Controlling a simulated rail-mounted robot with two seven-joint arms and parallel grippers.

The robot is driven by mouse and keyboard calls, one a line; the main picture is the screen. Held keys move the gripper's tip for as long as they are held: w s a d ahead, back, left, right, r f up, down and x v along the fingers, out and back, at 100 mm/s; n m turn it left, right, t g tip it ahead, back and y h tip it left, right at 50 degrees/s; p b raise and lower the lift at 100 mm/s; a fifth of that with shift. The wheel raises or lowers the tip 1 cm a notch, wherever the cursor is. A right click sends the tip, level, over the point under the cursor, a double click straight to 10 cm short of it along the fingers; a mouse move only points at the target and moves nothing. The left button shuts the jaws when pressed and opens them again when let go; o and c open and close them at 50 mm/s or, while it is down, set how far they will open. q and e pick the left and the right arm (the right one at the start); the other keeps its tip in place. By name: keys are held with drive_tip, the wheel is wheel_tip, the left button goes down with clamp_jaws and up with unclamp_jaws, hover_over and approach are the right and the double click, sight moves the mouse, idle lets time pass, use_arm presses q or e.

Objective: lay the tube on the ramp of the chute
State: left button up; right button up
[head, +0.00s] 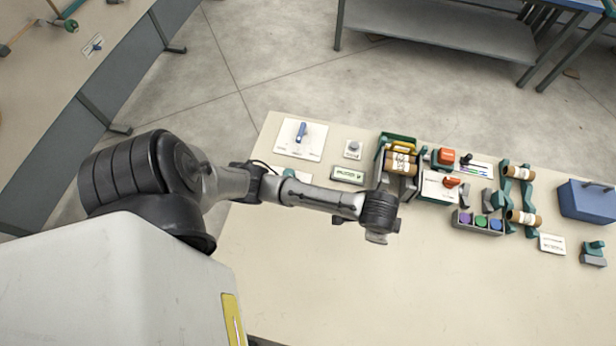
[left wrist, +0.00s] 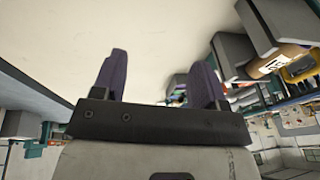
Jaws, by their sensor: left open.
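A brown tube (head: 400,163) with pale markings lies across a grey and green holder (head: 382,172) that looks like the chute, beside a yellow part. It also shows at the upper right of the left wrist view (left wrist: 278,60). Two more brown tubes, one behind (head: 520,172) and one in front (head: 523,217), rest on teal stands to the right. My left gripper (head: 376,238) is over the table, in front of the holder and apart from it. In the left wrist view its two dark fingers (left wrist: 160,78) are apart with nothing between them. My right gripper is not in view.
A grey tray (head: 479,232) with purple, green and blue round parts stands right of my gripper. The table's front part (head: 400,300) is clear.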

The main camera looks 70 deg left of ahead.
use_arm(q)
drive_tip(key=s+a+n, duration=0.3)
drive_tip(key=s+n, duration=0.1)
drive_tip(key=s, duration=1.5)
drive_tip(key=shift+r+n+t, duration=0.3)
drive_tip(key=shift+n, duration=0.1)
drive_tip(key=shift+w, duration=0.1)
drive_tip(key=shift+r, duration=0.1)
wheel_tip(320, 180, up, 20)
drive_tip(key=p, duration=2)
drive_tip(key=shift+r+p, duration=0.2)
drive_tip(key=shift+p, duration=0.1)
